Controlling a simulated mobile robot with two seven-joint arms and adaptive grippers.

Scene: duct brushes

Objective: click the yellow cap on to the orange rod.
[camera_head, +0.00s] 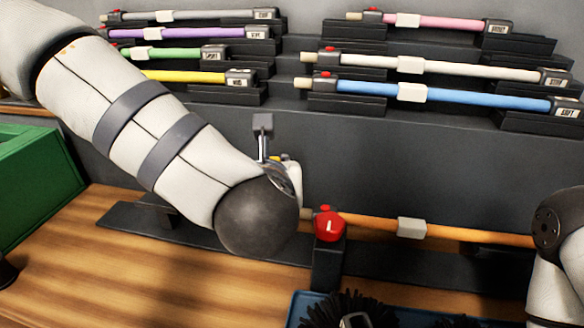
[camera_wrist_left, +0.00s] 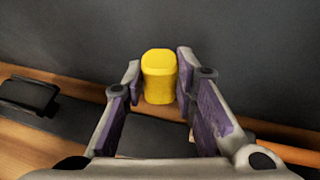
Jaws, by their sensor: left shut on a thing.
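The yellow cap (camera_wrist_left: 159,77) is between the fingertips of my left gripper (camera_wrist_left: 159,90) in the left wrist view, held upright above the bench. In the head view, my left wrist hides most of that gripper, and only a bit of yellow (camera_head: 285,157) shows beside it. The orange rod (camera_head: 468,234) lies level along the stand at the front right, with a pale sleeve (camera_head: 411,228) around it. A red part marked L (camera_head: 329,226) sits near its left end. The orange rod also shows at the lower right of the left wrist view (camera_wrist_left: 290,152). The cap is apart from the rod.
Several coloured rods, such as a blue one (camera_head: 460,97), rest on dark stepped racks behind. A blue tray (camera_head: 292,312) with black brushes (camera_head: 345,308) stands in front of the rod. A green bin (camera_head: 35,180) is at the left. Bare wooden bench (camera_head: 130,270) shows at front left.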

